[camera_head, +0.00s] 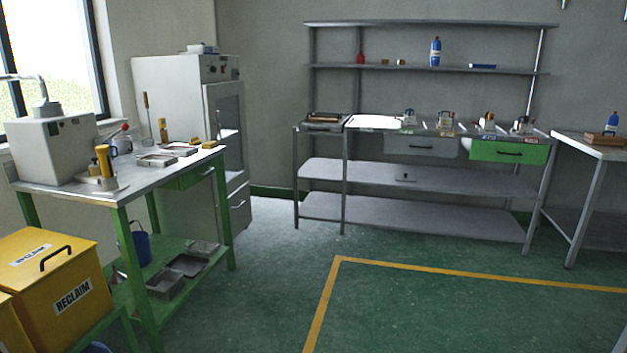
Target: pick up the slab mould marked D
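No slab mould with a readable D shows; any lettering at this distance is too small to make out. Several small block-like items with metal fittings stand in a row on the back bench top, among them one at the left (408,117), one in the middle (446,125) and one further right (488,122). I cannot tell whether any is the mould. Flat grey rectangular pieces (156,160) lie on the green-legged table (130,182) at left, and more (187,265) lie on its lower shelf. Neither of my grippers is in view.
Yellow RECLAIM bins (52,255) stand at the front left. A grey cabinet (180,100) stands behind the left table. The back bench has a green drawer (507,152) and shelves above. A side table (597,150) is at right. The green floor (450,315) is clear.

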